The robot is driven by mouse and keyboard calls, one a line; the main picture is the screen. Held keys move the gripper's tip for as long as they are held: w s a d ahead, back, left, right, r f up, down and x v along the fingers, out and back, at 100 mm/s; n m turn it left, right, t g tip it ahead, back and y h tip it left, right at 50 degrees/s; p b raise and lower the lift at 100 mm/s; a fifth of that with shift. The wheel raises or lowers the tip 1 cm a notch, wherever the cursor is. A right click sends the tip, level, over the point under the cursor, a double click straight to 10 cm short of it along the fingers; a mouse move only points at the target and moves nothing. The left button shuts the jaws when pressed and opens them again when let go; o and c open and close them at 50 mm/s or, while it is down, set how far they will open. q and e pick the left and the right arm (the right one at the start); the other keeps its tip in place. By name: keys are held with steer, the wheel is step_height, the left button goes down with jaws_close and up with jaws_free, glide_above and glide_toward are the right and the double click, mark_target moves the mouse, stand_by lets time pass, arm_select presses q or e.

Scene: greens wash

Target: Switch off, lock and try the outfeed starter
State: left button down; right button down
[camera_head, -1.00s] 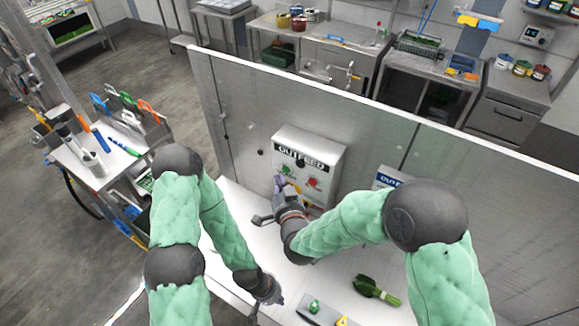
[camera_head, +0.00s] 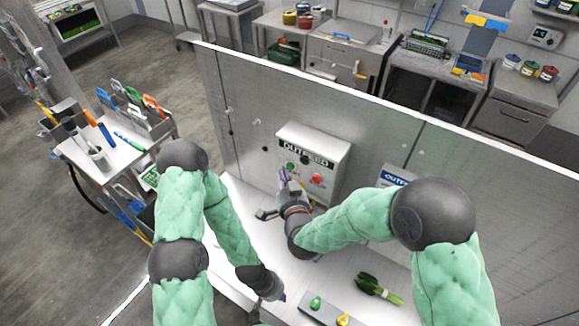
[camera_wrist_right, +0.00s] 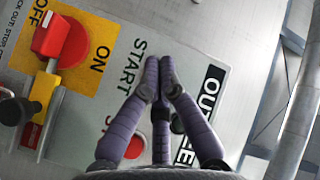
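The outfeed starter (camera_head: 327,158) is a pale box labelled OUTFEED on the upright metal panel. It has a green button (camera_head: 291,166) and a red button (camera_head: 316,180). My right gripper (camera_head: 284,178) is in front of its face; in the right wrist view the purple fingers (camera_wrist_right: 160,85) come together at the tips beside the word START, with nothing seen between them. That view also shows a red switch handle (camera_wrist_right: 52,35) on a yellow OFF/ON plate (camera_wrist_right: 99,45), and a red-and-yellow item with a black part (camera_wrist_right: 36,115). Fingers partly hide the buttons there. My left gripper (camera_head: 270,287) is low over the white surface, its fingers unclear.
A second blue-labelled box (camera_head: 393,180) is partly hidden behind my right arm. Leafy greens (camera_head: 378,289) and a grey tray (camera_head: 330,309) with green and yellow items lie on the white counter (camera_head: 235,200). A tool cart (camera_head: 105,160) stands at left.

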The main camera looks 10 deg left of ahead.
arm_select(q)
steer(key=shift+f, duration=0.15)
arm_select(e)
steer(key=shift+w, duration=0.1)
stand_by(0.3)
arm_select(q)
steer(key=shift+f+b, duration=0.3)
steer(key=shift+b, duration=0.15)
arm_select(e)
steer(key=shift+w+d, duration=0.15)
steer(key=shift+w, duration=0.15)
arm_select(q)
steer(key=shift+f+b, duration=0.35)
arm_select(e)
steer(key=shift+w+d, duration=0.2)
steer(key=shift+w, duration=0.25)
stand_by(0.4)
arm_select(q)
steer(key=shift+f, duration=0.25)
arm_select(e)
steer(key=shift+s+a, duration=0.3)
steer(key=shift+s, duration=0.5)
